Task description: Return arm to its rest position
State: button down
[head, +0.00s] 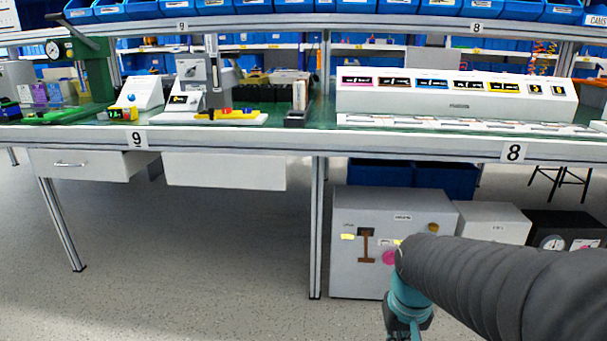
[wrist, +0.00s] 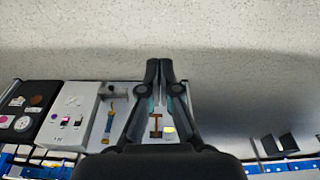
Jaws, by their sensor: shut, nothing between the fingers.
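My gripper (head: 405,328) hangs at the lower right of the head view, in front of the grey cabinet (head: 345,275) on the floor. In the wrist view my gripper (wrist: 160,70) has its two fingers together, with nothing between them. The cabinet front carries a brown handle (head: 366,247), a yellow label (head: 348,237), a round pink part (head: 389,258) and a round orange-brown part (head: 433,227). The brown handle also shows in the wrist view (wrist: 156,124), beyond the fingers. My arm hides the cabinet's lower right. Which part is the rotary switch, I cannot tell.
A workbench (head: 230,146) spans the view above the cabinet, with a metal leg (head: 317,225) left of it. A smaller grey box (head: 495,222) and a black box with gauges (head: 565,228) stand to the right. The floor (head: 190,245) at left is clear.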

jog(key=s+r+t+p, duration=0.2)
jog(key=s+r, duration=0.2)
jog(key=r, duration=0.3)
jog(key=s+a+r+t+p, duration=0.1)
jog(key=s+r+p, duration=0.2)
jog(key=s+r, duration=0.2)
notch_tip(320, 180, up, 2)
jog(key=shift+r+t, duration=0.1)
jog(key=shift+t, duration=0.3)
